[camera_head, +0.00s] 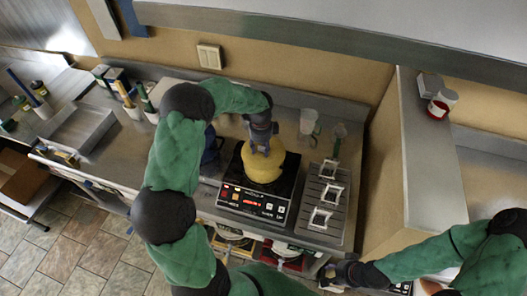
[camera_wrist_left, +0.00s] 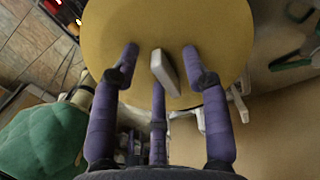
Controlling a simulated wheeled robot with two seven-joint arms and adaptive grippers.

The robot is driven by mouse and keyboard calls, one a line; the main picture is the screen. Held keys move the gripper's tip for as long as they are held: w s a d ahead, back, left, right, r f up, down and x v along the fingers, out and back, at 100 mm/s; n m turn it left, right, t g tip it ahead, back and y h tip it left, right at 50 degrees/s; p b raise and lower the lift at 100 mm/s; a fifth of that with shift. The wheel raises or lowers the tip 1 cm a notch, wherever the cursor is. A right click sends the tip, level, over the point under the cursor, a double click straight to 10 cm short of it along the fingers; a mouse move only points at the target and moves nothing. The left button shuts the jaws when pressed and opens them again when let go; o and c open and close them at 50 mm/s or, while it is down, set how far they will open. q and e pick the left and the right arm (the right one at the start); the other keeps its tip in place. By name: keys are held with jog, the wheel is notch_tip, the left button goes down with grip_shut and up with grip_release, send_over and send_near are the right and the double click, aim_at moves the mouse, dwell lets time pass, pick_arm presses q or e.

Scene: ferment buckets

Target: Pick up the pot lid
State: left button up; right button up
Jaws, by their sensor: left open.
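The pot lid (camera_wrist_left: 225,35) is a round yellow disc with a pale upright handle (camera_wrist_left: 165,72), seen from above in the left wrist view. In the head view the yellow pot (camera_head: 263,172) stands on a black induction cooktop (camera_head: 240,203) with a lit red display. My left gripper (camera_head: 262,149) is directly over the lid, pointing down. Its purple fingers are open around the handle, and I cannot tell if any touches it. My gripper hides part of the lid in the head view. My right gripper (camera_head: 338,273) is low at the counter's front edge, its fingers unclear.
A rack with several square white frames (camera_head: 326,193) lies right of the cooktop. Clear cups (camera_head: 308,121) stand behind it. A tall partition (camera_head: 395,160) rises farther right. A metal tray (camera_head: 80,127) and bottles are at the left.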

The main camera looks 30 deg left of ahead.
pick_arm(q)
grip_shut()
jog(key=shift+r, duration=0.1)
